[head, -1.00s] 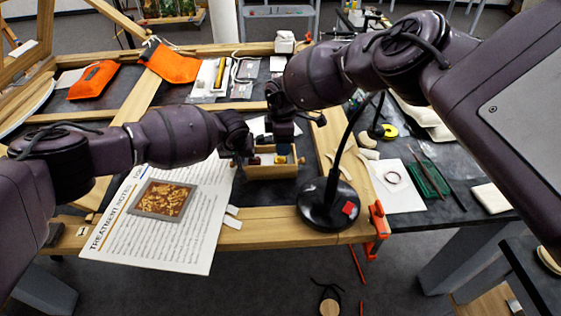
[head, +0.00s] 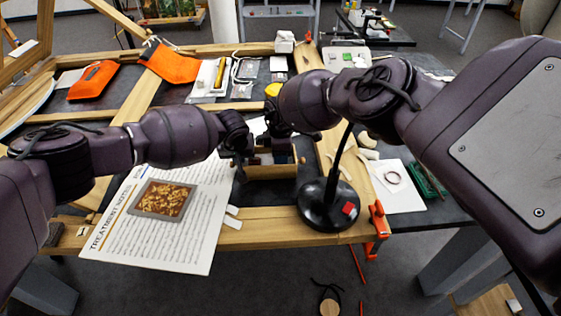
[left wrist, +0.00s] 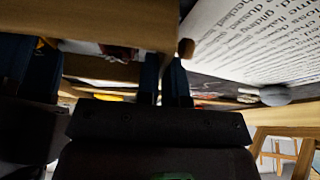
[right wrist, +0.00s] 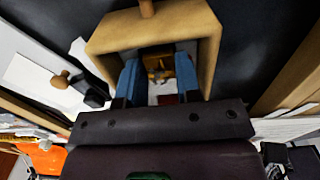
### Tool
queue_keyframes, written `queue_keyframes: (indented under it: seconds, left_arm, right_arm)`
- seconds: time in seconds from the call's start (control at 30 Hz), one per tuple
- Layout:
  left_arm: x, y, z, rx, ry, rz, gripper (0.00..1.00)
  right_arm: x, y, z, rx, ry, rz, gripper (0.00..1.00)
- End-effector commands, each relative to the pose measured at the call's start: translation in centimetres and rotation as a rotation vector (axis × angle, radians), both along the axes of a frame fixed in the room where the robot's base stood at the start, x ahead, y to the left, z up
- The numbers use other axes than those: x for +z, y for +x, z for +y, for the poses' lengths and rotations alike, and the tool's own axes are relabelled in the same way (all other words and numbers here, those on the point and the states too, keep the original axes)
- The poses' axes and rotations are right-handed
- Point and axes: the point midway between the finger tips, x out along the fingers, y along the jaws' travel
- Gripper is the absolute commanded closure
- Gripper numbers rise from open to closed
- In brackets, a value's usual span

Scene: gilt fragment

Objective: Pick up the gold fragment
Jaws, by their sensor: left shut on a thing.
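The small wooden box (head: 270,172) sits on the table near the middle of the head view; its wall also shows in the right wrist view (right wrist: 205,45). My right gripper (right wrist: 158,82) points down into the box with its blue fingers apart. A brownish-gold piece (right wrist: 157,66), seemingly the gold fragment, shows between and beyond the fingertips, with a dark red piece near it. In the head view the right gripper (head: 283,153) hides much of the box's inside. My left gripper (left wrist: 163,80) is shut at the box's left end, beside a wooden knob (left wrist: 186,47); the exact contact is hidden.
A black lamp base (head: 325,208) stands close to the right of the box. A notes sheet (head: 190,235) with a gilded panel (head: 162,200) lies to the left. Orange pouches (head: 170,63) lie behind. An orange clamp (head: 378,220) grips the front beam.

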Motion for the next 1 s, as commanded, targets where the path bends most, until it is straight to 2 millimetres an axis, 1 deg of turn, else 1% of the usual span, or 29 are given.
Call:
queue_keyframes:
  seconds: [0.03,0.1,0.13,0.33,0.47,0.63,0.8,1.0]
  left_arm:
    - [0.0,0.0,0.0,0.0,0.0,0.0,1.0]
    - [0.0,0.0,0.0,0.0,0.0,0.0,1.0]
    - [0.0,0.0,0.0,0.0,0.0,0.0,1.0]
    - [0.0,0.0,0.0,0.0,0.0,0.0,1.0]
    - [0.0,0.0,0.0,0.0,0.0,0.0,1.0]
    - [0.0,0.0,0.0,0.0,0.0,0.0,1.0]
    - [0.0,0.0,0.0,0.0,0.0,0.0,1.0]
    - [0.0,0.0,0.0,0.0,0.0,0.0,1.0]
  right_arm:
    - [0.0,0.0,0.0,0.0,0.0,0.0,0.8]
    - [0.0,0.0,0.0,0.0,0.0,0.0,0.91]
    - [0.0,0.0,0.0,0.0,0.0,0.0,0.92]
    - [0.1,0.0,0.0,0.0,0.0,0.0,0.92]
    - [0.8,0.1,0.0,0.001,0.0,-0.001,0.92]
    - [2.9,0.1,0.0,0.002,0.001,-0.002,0.92]
    - [6.1,0.1,-0.1,0.001,0.001,-0.003,0.92]
    - [8.9,0.1,0.0,0.001,0.0,-0.001,0.92]
